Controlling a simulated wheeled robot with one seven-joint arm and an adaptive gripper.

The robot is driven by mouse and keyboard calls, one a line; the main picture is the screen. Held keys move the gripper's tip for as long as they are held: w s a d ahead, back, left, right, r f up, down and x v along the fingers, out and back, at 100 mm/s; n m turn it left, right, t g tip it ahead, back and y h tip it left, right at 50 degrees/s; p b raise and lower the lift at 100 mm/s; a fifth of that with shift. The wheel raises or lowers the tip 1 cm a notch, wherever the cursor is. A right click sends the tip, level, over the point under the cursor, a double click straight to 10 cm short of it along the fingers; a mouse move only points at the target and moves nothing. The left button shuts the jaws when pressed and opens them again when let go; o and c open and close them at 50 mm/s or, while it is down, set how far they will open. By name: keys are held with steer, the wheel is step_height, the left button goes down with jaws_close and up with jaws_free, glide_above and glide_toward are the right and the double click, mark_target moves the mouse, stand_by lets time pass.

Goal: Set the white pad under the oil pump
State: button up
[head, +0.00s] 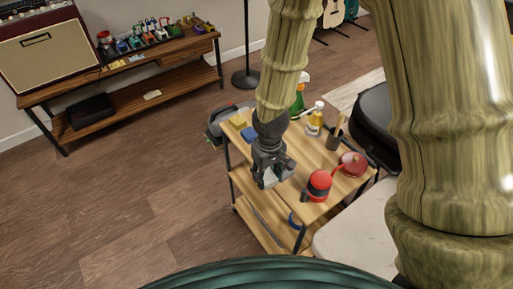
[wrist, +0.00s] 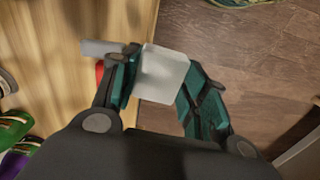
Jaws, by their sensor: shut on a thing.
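My gripper (wrist: 165,85) is shut on the white pad (wrist: 163,72), a pale block between its dark teal fingers in the wrist view. In the head view, my gripper (head: 272,178) is over the left front edge of the wooden cart. A red round can (head: 352,163), with what looks like a thin spout, stands at the cart's right corner. A yellow bottle (head: 314,122) with a white top stands at the back. I cannot tell for sure which is the oil pump. Both are apart from my gripper.
The wooden cart (head: 285,190) also holds a red and black canister (head: 318,186), a dark cup (head: 334,138), a green spray bottle (head: 299,98) and a blue block (head: 248,133). The wrist view shows bare floor (wrist: 235,55) right of the cart's edge.

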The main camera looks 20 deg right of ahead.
steer(key=w+m, duration=0.1)
steer(key=w, duration=0.3)
steer(key=w+d+m, duration=0.1)
steer(key=w, duration=0.4)
steer(key=w+d+m, duration=0.1)
steer(key=w, duration=0.4)
steer(key=shift+w+r, duration=0.25)
steer(key=shift+r, duration=0.15)
steer(key=shift+s+a, duration=0.1)
